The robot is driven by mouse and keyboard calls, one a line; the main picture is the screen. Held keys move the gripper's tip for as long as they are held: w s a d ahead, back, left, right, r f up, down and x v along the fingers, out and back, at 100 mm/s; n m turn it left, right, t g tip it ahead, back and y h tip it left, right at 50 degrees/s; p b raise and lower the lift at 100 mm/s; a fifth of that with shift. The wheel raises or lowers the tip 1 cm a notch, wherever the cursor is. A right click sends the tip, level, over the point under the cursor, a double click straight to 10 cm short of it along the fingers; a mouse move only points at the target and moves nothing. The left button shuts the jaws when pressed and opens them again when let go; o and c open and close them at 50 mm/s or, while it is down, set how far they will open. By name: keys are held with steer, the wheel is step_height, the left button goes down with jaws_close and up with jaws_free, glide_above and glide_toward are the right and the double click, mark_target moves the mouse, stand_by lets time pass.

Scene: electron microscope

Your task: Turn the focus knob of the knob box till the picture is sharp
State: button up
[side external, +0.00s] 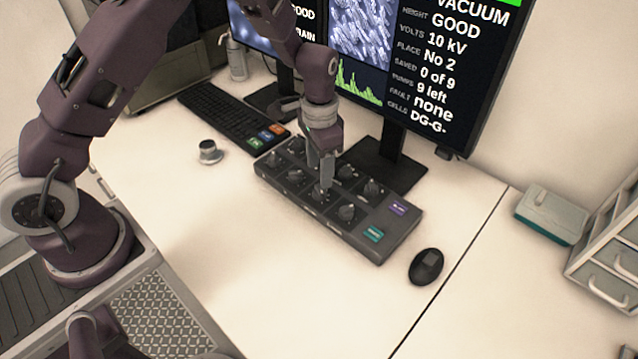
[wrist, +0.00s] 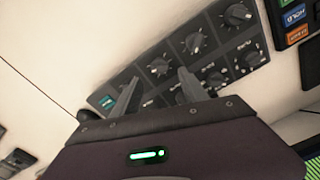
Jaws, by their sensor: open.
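The dark knob box (side external: 397,243) lies on the white desk in front of the monitors, with several round knobs in two rows. It also shows in the wrist view, where the knob labels are too small to read, so I cannot tell which is the focus knob. My gripper (side external: 326,181) points down over the front row, fingertips close to a knob (side external: 320,193). In the wrist view my gripper (wrist: 158,92) has its two fingers apart, with a knob (wrist: 160,67) showing between them. Contact cannot be told. The large monitor's picture (side external: 361,30) shows grey rod-like shapes with fairly clear edges.
A keyboard (side external: 222,115) lies left of the box and a small round grey item (side external: 209,152) stands nearby. A black mouse (side external: 426,266) lies to the right. The monitor stand (side external: 388,165) is close behind the box. The desk in front is clear.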

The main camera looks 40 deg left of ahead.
mark_target(319, 188)
step_height(319, 188, down, 6)
steer(key=shift+r, duration=0.15)
jaws_close()
